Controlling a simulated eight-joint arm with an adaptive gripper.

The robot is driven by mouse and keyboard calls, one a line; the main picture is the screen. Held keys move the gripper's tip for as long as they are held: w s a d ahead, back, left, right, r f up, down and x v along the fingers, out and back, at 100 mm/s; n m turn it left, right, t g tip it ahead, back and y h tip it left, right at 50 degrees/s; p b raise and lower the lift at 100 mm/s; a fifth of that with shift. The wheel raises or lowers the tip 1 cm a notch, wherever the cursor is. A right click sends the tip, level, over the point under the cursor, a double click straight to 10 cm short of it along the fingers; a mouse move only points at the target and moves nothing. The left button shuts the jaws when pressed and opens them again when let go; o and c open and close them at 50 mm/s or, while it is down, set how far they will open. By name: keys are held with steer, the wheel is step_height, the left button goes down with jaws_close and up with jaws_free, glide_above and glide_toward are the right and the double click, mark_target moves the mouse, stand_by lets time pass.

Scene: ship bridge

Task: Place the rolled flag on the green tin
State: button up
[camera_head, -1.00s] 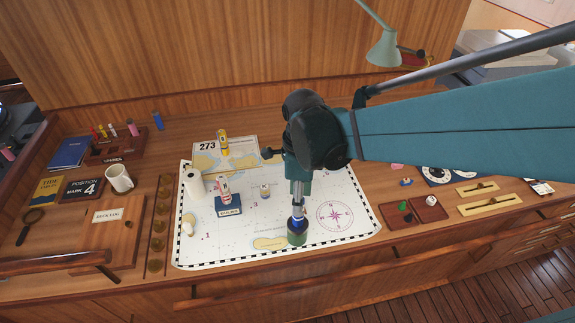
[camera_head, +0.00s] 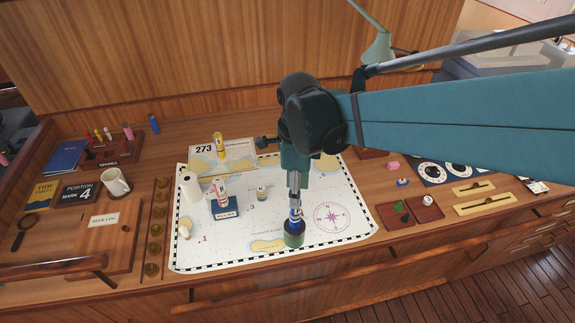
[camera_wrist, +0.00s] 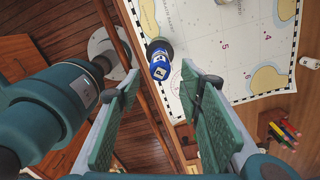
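A rolled flag (camera_head: 296,214), blue with a white band, stands upright on the green tin (camera_head: 294,238) near the front edge of the chart. In the wrist view the flag (camera_wrist: 160,68) shows its blue side and a white label, with the dark tin top (camera_wrist: 157,46) under it. My gripper (camera_head: 296,196) is just above the flag. In the wrist view the fingers of my gripper (camera_wrist: 155,90) are spread wide with nothing between their pads, and the flag lies beyond the tips. The tin's far side is hidden.
A yellow rolled flag (camera_head: 220,146) stands on the 273 card, and a red and white one (camera_head: 221,190) on a blue block (camera_head: 225,209). A small pale item (camera_head: 262,192) stands mid-chart. A white roll (camera_head: 191,187) is at left. The chart right of the tin is clear.

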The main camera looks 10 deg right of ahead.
steer(key=s+d+r+n+t, duration=0.3)
steer(key=d+n, duration=0.1)
steer(key=n, duration=0.7)
steer(key=s+d+r+n+t, duration=0.3)
steer(key=d+n+t, duration=0.1)
steer(key=n, duration=0.6)
steer(key=shift+s+r+n, duration=0.2)
steer(key=shift+s+n, duration=0.15)
steer(key=shift+n, duration=0.05)
